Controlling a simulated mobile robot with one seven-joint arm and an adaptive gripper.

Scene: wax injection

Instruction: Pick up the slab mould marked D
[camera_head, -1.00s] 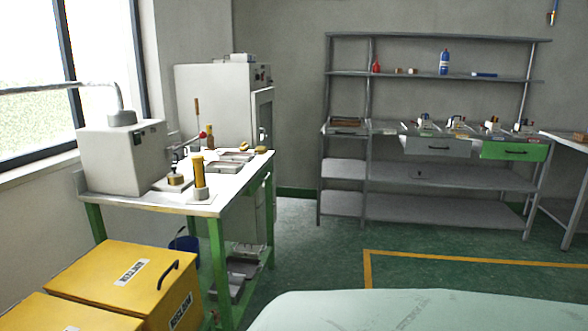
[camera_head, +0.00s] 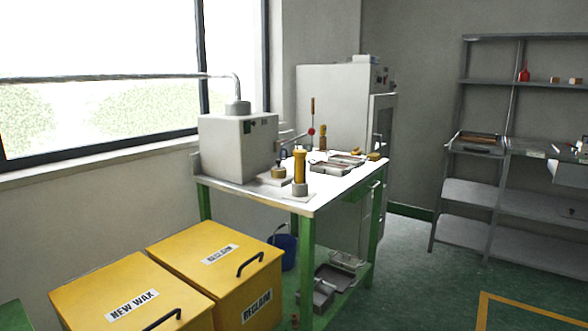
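I cannot make out a letter D on anything in view. Several flat grey trays or moulds (camera_head: 343,161) lie on the green-legged bench (camera_head: 318,198), toward its back right. More grey boxes or trays (camera_head: 335,277) sit on the bench's lower shelf. They are too small to tell which is a slab mould. My gripper is not in view.
Two yellow bins, one marked NEW WAX (camera_head: 132,295) and one RECLAIM (camera_head: 219,254), stand left of the bench. A blue bucket (camera_head: 285,249) is behind them. A grey machine (camera_head: 236,146) sits on the bench. A shelf rack (camera_head: 480,198) stands right. Green floor (camera_head: 420,260) is clear between.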

